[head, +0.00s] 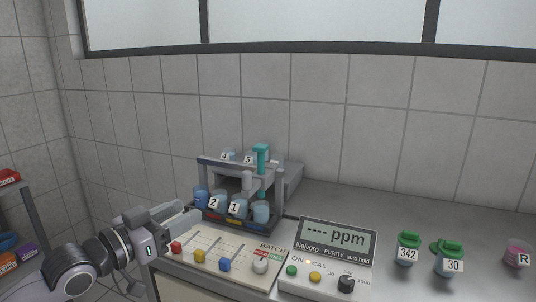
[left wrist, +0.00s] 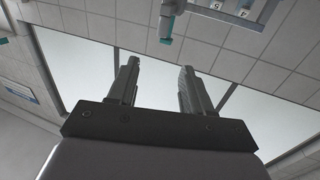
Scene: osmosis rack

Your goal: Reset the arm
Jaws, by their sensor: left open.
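My left gripper (head: 181,213) is in the head view at the lower left, just left of the rack and above the left end of the batch panel. In the left wrist view its two fingers (left wrist: 157,90) are apart with nothing between them. Behind them are the window and tiled wall. My right gripper is not in view.
The grey rack (head: 205,163) holds several cups of blue liquid and a teal-topped part (head: 261,150). In front are the batch panel (head: 215,250) with coloured knobs and the ppm meter (head: 337,238). Green-capped bottles (head: 407,250) and a pink jar (head: 517,254) stand at right. The back-right counter (head: 400,205) is clear.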

